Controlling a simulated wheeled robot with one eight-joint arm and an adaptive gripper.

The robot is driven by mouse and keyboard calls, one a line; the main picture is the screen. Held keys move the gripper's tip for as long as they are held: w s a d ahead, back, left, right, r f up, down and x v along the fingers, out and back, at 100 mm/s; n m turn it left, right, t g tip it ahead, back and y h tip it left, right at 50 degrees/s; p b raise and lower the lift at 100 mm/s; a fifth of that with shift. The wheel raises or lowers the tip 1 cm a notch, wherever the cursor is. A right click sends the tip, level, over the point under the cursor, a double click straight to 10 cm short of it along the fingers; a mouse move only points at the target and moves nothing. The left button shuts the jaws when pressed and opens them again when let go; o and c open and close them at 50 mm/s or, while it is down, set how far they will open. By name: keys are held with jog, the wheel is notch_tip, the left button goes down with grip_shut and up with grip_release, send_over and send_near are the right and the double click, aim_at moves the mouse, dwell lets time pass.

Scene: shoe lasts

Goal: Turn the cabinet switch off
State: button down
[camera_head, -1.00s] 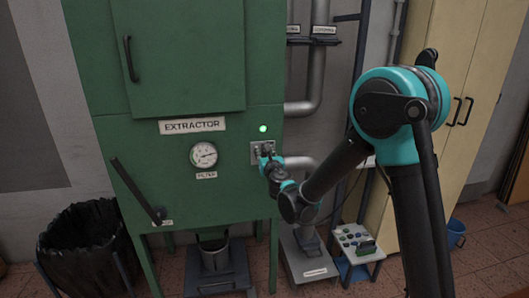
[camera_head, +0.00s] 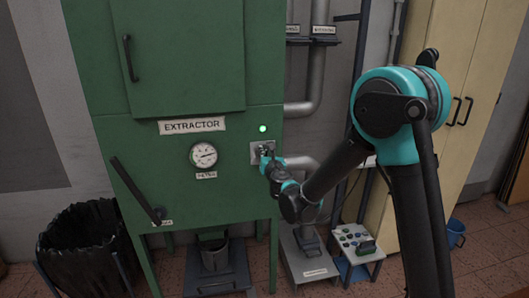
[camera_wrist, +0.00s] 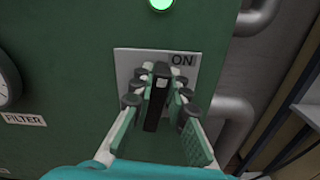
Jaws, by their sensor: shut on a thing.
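The green extractor cabinet (camera_head: 120,100) fills the left and middle of the head view. Its switch plate (camera_head: 255,148) is on the front, below a lit green lamp (camera_head: 263,128). In the wrist view the grey plate (camera_wrist: 127,68) reads "ON" at its upper right. The dark switch lever (camera_wrist: 155,110) stands out from the plate between my fingers. My gripper (camera_wrist: 158,88) is shut on the lever, with a finger on each side. In the head view my gripper (camera_head: 264,152) is at the plate and hides part of it. The lamp also shows lit in the wrist view (camera_wrist: 161,4).
A round gauge (camera_head: 204,155) labelled "FILTER" is left of the switch. A dark lever (camera_head: 137,190) is lower left. Grey pipes (camera_head: 305,95) run right of the cabinet. A black-lined bin (camera_head: 85,240) and a small stand (camera_head: 357,240) are on the floor.

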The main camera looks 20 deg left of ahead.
jog(key=m, duration=0.3)
jog(key=shift+w+d+f+m, duration=0.15)
jog(key=shift+w+d+m, duration=0.05)
jog(key=shift+d+m, duration=0.15)
jog(key=shift+w+d+f+m, duration=0.1)
jog(key=shift+d+f+m, duration=0.2)
jog(key=shift+m, duration=1.8)
jog(key=shift+w+d+f+m, duration=0.1)
jog(key=shift+f+m, duration=0.3)
jog(key=shift+m, duration=1.65)
jog(key=shift+w+d+f+m, duration=0.1)
jog(key=shift+d+f+m, duration=0.2)
jog(key=shift+m, duration=1.8)
jog(key=shift+a+f, duration=0.1)
jog(key=c, duration=1.5)
grip_release()
